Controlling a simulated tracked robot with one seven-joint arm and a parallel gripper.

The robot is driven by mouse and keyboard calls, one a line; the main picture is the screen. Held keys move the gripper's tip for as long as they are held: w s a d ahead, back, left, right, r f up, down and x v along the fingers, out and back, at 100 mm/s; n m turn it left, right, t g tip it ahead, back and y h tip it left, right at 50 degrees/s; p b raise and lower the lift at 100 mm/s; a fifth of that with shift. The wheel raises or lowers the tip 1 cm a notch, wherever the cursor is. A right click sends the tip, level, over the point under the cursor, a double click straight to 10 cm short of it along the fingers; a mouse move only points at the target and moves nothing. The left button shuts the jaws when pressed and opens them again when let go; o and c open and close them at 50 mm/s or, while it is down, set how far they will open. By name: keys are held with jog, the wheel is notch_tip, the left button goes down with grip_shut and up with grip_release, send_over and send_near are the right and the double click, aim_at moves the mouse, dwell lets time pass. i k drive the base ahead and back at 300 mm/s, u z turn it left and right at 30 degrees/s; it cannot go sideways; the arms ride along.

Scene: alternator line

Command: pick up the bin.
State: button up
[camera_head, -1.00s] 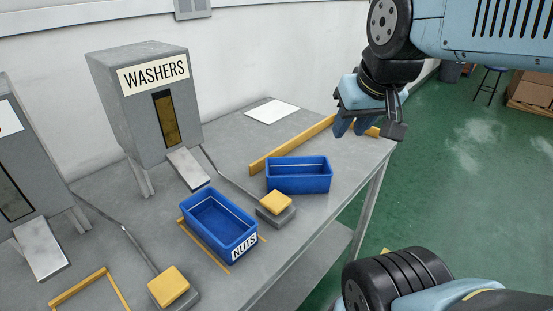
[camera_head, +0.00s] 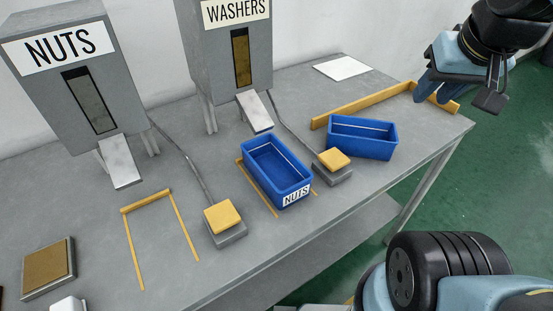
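Two blue bins are on the grey table. The bin labelled NUTS (camera_head: 276,172) sits below the chute of the WASHERS dispenser, within yellow lines on the table. A second blue bin (camera_head: 362,138) sits to its right, close to the yellow rail, with no label showing. Both look empty from here. My gripper (camera_head: 447,95) is in the upper right, above the table's far right end, right of the second bin and apart from both bins. Its fingers point down; their gap is not clear, and nothing is seen held.
The NUTS dispenser (camera_head: 70,75) and WASHERS dispenser (camera_head: 235,60) stand along the wall. Yellow-topped pedals (camera_head: 222,217) and (camera_head: 334,160) sit in front on rods. A yellow rail (camera_head: 365,103) and white sheet (camera_head: 342,68) lie behind. The yellow-marked bay (camera_head: 160,240) is empty.

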aim_at(286, 181)
jog(key=z, duration=1.15)
jog(key=k, duration=1.45)
jog(key=u, duration=0.1)
